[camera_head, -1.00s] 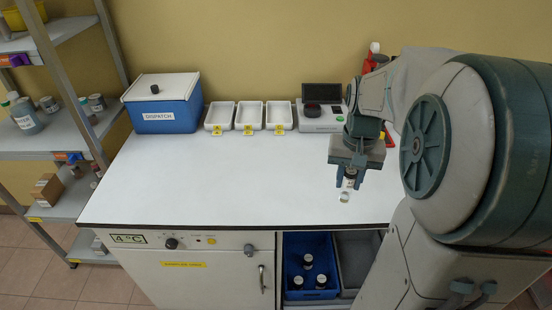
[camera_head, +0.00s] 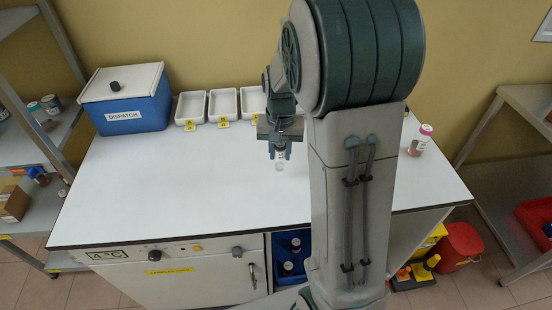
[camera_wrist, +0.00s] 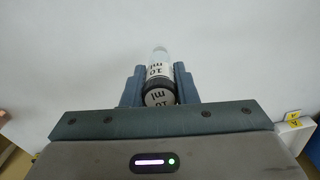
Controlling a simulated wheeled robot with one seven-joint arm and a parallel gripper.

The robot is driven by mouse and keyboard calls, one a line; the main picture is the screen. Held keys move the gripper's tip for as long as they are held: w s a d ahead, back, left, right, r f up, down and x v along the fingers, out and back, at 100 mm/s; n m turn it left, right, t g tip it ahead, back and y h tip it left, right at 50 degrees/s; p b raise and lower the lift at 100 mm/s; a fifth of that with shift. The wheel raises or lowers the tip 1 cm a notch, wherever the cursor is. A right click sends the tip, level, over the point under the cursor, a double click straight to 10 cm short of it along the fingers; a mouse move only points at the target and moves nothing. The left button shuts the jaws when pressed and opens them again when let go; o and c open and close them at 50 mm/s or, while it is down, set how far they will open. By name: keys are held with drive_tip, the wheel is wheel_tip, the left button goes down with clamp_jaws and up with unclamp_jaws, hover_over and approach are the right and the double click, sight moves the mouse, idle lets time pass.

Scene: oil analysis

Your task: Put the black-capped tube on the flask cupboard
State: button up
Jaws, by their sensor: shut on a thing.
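My gripper (camera_head: 280,153) is shut on a small clear tube (camera_wrist: 160,70) with a dark cap and a white "10 ml" label. In the wrist view, the cap end faces the camera and the clear end points away between the two fingers. In the head view, the tube (camera_head: 280,166) hangs below the fingers over the white bench top (camera_head: 180,200); the height of its lower end above the surface cannot be told. I cannot identify a flask cupboard in these views.
A blue DISPATCH box (camera_head: 125,115) and white trays (camera_head: 190,108) stand along the bench's back. A pink-capped bottle (camera_head: 420,140) stands at the right end. Below are a 4 °C unit (camera_head: 190,285) and a blue crate (camera_head: 291,239). Shelves (camera_head: 520,105) stand at right.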

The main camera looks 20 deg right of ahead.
sight(277, 162)
drive_tip(key=shift+w+a+f, duration=0.4)
drive_tip(key=shift+f+p, duration=0.3)
drive_tip(key=shift+f, duration=1.6)
drive_tip(key=shift+f, duration=0.2)
drive_tip(key=o, duration=0.9)
drive_tip(key=shift+o, duration=0.2)
drive_tip(key=shift+r, duration=0.1)
